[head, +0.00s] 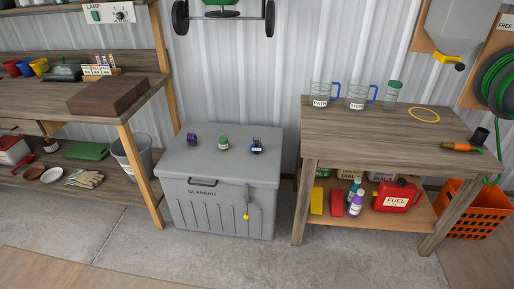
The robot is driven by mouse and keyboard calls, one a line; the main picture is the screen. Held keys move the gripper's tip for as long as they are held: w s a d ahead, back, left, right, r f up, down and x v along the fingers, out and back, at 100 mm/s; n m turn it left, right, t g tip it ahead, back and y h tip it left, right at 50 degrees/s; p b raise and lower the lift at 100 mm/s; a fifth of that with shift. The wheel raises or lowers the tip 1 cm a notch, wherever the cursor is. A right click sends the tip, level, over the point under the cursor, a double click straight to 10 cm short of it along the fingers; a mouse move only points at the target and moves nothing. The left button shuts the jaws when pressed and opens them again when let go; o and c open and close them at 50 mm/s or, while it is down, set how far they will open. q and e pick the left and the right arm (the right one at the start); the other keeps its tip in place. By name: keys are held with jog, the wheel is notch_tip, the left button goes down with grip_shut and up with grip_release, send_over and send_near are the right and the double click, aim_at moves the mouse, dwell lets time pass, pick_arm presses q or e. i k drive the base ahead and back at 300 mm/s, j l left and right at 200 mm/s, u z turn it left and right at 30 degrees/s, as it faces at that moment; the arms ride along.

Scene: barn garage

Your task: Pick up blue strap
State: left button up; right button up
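Three small items stand in a row on the lid of a grey storage box (219,167) in the middle of the head view. The right one is a dark blue item (257,146) with a pale label; it looks like the blue strap, but it is too small to be sure. The middle one is a green item (223,143) with a pale label. The left one is a purple item (192,140). They stand apart from each other. Neither of my grippers is in view.
A wooden workbench (330,128) with clear jugs stands right of the box; its lower shelf holds a red fuel can (397,196). Wooden shelving (45,98) and a grey bucket (133,158) are on the left. The concrete floor (190,255) before the box is clear.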

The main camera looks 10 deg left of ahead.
aim_at(256, 147)
jog(key=i+j+z, duration=0.1)
jog(key=z, duration=0.3)
jog(key=i+j+z, duration=0.1)
jog(key=j+z, duration=0.5)
jog(key=z, duration=0.2)
jog(key=j+z, duration=0.4)
jog(key=i+l, duration=0.05)
jog(key=l, duration=0.05)
